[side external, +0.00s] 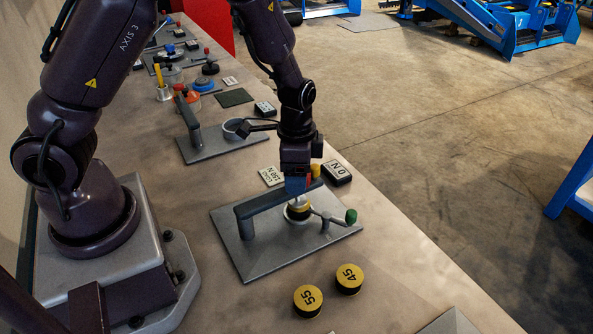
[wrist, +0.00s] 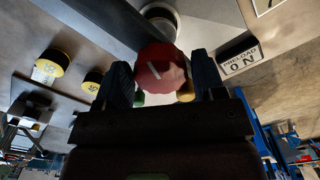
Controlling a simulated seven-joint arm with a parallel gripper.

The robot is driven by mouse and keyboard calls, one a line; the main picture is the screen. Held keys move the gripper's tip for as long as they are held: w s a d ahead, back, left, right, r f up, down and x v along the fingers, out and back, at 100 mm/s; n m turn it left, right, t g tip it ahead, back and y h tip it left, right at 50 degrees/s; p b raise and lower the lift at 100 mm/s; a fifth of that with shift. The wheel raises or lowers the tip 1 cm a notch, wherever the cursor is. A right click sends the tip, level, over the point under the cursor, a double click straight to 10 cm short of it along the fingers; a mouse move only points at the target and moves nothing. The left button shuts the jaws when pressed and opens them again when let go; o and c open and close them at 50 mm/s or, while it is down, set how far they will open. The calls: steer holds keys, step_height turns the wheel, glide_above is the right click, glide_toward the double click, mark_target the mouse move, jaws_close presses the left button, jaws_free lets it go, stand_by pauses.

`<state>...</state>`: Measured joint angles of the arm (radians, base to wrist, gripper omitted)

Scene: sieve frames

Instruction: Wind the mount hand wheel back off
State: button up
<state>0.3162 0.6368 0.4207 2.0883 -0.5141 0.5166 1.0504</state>
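A red faceted hand wheel (wrist: 160,70) with a white mark shows in the wrist view between the fingers of my gripper (wrist: 163,78). The fingers stand on both sides of it, very close; I cannot tell whether they press on it. In the side view my gripper (side external: 298,184) points down over the near mount, at the end of its grey bracket arm (side external: 268,200); little of the wheel shows there. Below is a yellow-banded round part (side external: 298,212) on the grey base plate (side external: 270,262). A lever with a green knob (side external: 351,216) sticks out to the right.
Yellow-topped discs marked 55 (side external: 308,299) and 45 (side external: 348,278) stand in front of the plate. A black block (side external: 337,174) and a "150 N" label (side external: 271,176) lie behind it. A second bracket (side external: 191,118) stands farther back. The bench's right edge is close.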

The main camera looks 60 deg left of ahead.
steer(key=c, duration=0.5)
steer(key=shift+c, duration=0.2)
steer(key=shift+n, duration=0.3)
steer(key=n, duration=1.2)
steer(key=shift+d+n, duration=0.15)
steer(key=shift+n, duration=0.25)
steer(key=o, duration=0.9)
steer(key=shift+o, duration=0.2)
steer(key=shift+r, duration=0.1)
